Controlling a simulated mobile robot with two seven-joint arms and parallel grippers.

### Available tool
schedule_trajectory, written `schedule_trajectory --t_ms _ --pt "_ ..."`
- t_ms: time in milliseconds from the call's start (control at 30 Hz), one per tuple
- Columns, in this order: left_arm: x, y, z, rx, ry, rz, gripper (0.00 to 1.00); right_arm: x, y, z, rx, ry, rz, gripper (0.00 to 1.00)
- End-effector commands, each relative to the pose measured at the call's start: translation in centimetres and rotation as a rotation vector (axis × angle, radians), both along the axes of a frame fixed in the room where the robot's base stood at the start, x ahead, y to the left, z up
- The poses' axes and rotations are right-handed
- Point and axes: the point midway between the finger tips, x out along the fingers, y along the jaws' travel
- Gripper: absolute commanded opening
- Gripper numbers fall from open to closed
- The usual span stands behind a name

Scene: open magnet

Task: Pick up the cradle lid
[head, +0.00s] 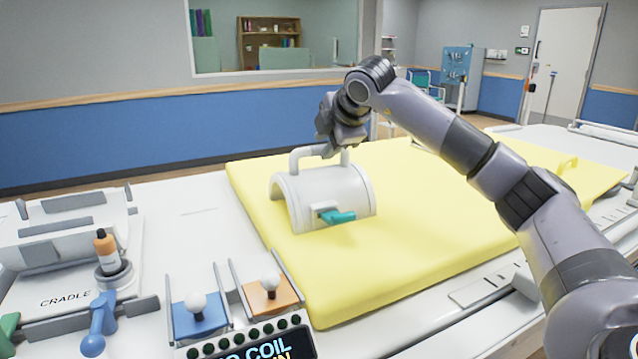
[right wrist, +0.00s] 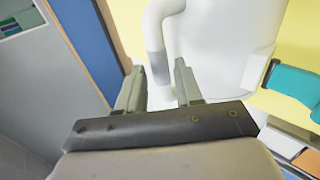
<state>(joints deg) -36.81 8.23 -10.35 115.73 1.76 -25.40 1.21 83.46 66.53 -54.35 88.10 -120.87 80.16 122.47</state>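The cradle lid (head: 318,192) is a white arched shell with a loop handle (head: 302,158) on top and a teal latch (head: 337,216) on its front side. It rests on the yellow pad. My right gripper (head: 338,148) is over the back right of the handle, pointing down. In the right wrist view its two fingers (right wrist: 159,75) are apart, and the grey part of the handle (right wrist: 157,64) shows between the tips with gaps on both sides. The lid (right wrist: 218,45) and the teal latch (right wrist: 293,82) show beyond. My left gripper is not in view.
The yellow pad (head: 420,240) covers the table and is mostly clear. At left stand the white cradle base (head: 60,255), an orange-capped bottle (head: 106,252) and blue and orange plates with white knobs (head: 196,304). A lettered panel (head: 255,345) is at the front edge.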

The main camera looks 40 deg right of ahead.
Motion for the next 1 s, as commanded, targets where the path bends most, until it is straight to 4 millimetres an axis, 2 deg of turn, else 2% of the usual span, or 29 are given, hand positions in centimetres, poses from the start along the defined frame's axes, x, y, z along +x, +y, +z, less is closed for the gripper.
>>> schedule_trajectory --t_ms 233,533,567,633,667,1000 --pt "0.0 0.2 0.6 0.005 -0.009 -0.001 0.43 2.5 -0.6 -2.4 0.001 0.004 0.0 0.35" --pt "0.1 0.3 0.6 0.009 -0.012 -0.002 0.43 2.9 -0.7 -2.9 0.0 0.001 0.001 0.35" --pt "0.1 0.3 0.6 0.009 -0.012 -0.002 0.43 2.9 -0.7 -2.9 0.0 0.001 0.001 0.29" --pt "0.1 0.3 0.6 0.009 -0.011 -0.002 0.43 2.9 -0.7 -2.8 0.0 0.001 0.001 0.06" --pt "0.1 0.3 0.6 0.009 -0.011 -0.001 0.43 2.9 -0.7 -2.8 0.0 0.001 0.001 0.0" --pt "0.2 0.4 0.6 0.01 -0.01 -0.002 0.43 2.9 -0.7 -2.9 0.0 0.002 0.002 0.0"
